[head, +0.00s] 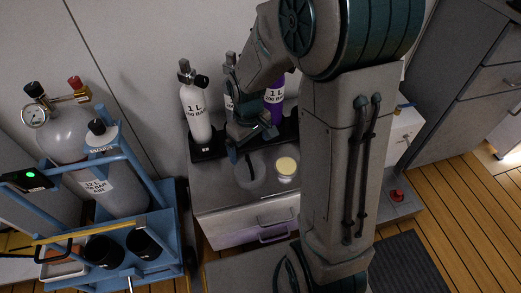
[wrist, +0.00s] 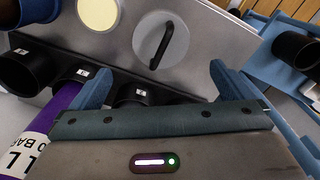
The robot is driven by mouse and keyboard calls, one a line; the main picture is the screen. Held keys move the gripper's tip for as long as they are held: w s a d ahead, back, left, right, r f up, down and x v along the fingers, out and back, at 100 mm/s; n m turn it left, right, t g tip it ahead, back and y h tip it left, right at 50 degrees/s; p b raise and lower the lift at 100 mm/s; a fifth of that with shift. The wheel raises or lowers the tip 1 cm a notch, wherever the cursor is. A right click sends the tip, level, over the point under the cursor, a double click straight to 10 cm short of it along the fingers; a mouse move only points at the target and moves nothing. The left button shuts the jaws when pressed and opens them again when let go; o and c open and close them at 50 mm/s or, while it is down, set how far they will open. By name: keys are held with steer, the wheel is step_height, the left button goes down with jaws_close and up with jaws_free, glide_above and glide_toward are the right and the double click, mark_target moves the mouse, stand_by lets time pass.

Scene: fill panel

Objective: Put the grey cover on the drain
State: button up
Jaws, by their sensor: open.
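The grey cover (wrist: 178,45) is a round disc with a black bar handle, lying on the grey bench top; it also shows in the head view (head: 258,181). A pale yellow round thing with a light rim (head: 287,166) is beside it on the right, and shows in the wrist view (wrist: 98,14). I cannot make out a separate drain opening. My gripper (wrist: 163,85) is open, its blue fingers wide apart with nothing between them. In the head view my gripper (head: 251,141) hangs just behind and above the cover, apart from it.
A black rack (head: 207,152) at the bench's back holds a white cylinder (head: 195,108) and a purple cylinder (head: 274,95), close to my gripper; empty black holders (wrist: 135,92) show too. A blue cart (head: 165,222) with a large grey cylinder (head: 118,190) stands left.

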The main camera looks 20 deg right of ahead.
steer(key=s+d+r+m, duration=0.2)
steer(key=s+r, duration=0.3)
steer(key=s, duration=0.1)
steer(key=s+d+r+m+t, duration=0.1)
steer(key=s+d+r+m, duration=0.1)
steer(key=s+r, duration=0.3)
steer(key=shift+s+r+m, duration=0.3)
steer(key=shift+s+m, duration=0.4)
steer(key=shift+s, duration=0.5)
